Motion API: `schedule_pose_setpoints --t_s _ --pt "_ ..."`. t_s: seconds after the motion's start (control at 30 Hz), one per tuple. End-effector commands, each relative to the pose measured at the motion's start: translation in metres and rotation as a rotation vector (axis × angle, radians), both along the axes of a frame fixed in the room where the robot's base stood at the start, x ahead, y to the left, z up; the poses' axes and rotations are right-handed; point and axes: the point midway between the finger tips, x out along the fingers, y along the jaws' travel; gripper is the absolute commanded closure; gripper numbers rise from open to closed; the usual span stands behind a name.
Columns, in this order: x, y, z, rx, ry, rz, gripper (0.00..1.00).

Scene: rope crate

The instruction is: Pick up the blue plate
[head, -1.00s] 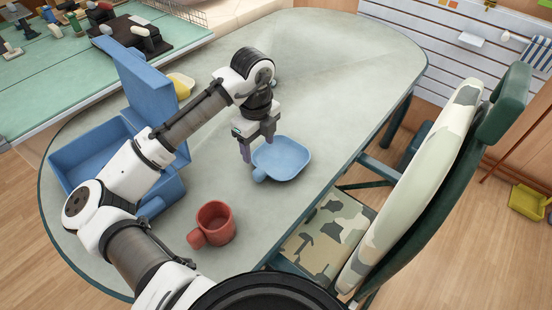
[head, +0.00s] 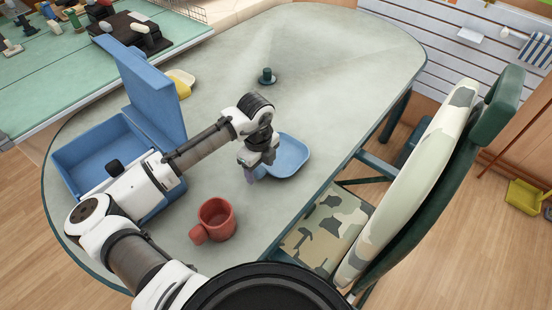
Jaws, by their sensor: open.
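The blue plate (head: 290,157) is a shallow, rounded-square dish with a short handle. It lies flat on the table near the right edge. My gripper (head: 256,176) is open and points down at the plate's near left side, around where the handle was seen. The gripper and wrist hide the handle and the plate's left part. I cannot tell whether the fingers touch the plate or stand on both sides of its handle.
A red mug (head: 215,220) stands nearer on the grey-green table (head: 330,60). A blue crate with a raised lid (head: 95,150) is at the left. A yellow dish (head: 181,80) and a dark green object (head: 267,76) lie farther back. A chair (head: 420,180) stands at the right edge.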

Motion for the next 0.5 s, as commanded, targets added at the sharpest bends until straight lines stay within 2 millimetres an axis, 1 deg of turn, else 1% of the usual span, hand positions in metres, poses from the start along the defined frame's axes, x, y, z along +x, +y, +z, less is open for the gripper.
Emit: schedule_pose_setpoints --t_s 0.03,0.4,0.47,0.5 --pt "0.0000 0.0000 0.0000 0.000 0.000 0.000 0.36" --pt "0.0000 0.0000 0.0003 0.000 0.000 0.001 0.85" --pt "0.0000 0.0000 0.0003 0.000 0.000 0.001 0.93" --pt "0.0001 0.0000 0.0005 0.000 0.000 0.001 0.94"
